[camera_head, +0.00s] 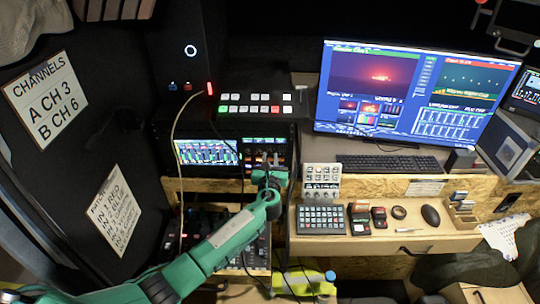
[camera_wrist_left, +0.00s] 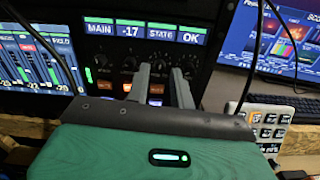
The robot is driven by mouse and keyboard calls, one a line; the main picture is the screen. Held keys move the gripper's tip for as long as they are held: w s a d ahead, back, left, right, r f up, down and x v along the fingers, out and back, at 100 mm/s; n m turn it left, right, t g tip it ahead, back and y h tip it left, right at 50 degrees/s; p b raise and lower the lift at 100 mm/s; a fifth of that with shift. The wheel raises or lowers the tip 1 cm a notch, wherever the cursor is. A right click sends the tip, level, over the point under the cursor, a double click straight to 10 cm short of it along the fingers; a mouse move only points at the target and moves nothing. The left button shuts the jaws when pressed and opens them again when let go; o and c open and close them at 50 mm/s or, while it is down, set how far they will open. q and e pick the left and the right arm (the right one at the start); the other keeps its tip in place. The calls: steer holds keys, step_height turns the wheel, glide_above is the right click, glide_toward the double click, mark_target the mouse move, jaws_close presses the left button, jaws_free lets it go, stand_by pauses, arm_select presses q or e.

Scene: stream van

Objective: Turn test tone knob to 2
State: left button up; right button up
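A rack panel (camera_head: 262,150) carries a row of small dark knobs and lit orange and white buttons. In the left wrist view the knobs (camera_wrist_left: 128,63) sit under a display strip reading MAIN, -17, STATE, OK (camera_wrist_left: 145,31). I cannot read any knob label, so I cannot tell which is the test tone knob or its setting. My left gripper (camera_head: 268,165) is in front of this panel. In the left wrist view its two grey fingers (camera_wrist_left: 161,80) stand apart with panel buttons showing between them. They hide part of the panel, and contact with a knob cannot be told. My right gripper is not in view.
Left of the panel is a screen of level meters (camera_head: 207,152). Above it sits a switcher with lit buttons (camera_head: 250,104). A cable (camera_head: 176,125) hangs at the left. To the right are a grey keypad box (camera_head: 321,180), a desk (camera_head: 440,238) and a large monitor (camera_head: 405,88).

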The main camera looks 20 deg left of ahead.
arm_select(q)
steer(key=shift+w+a, duration=0.2)
steer(key=shift+w, duration=0.45)
steer(key=shift+c, duration=0.2)
jaws_close()
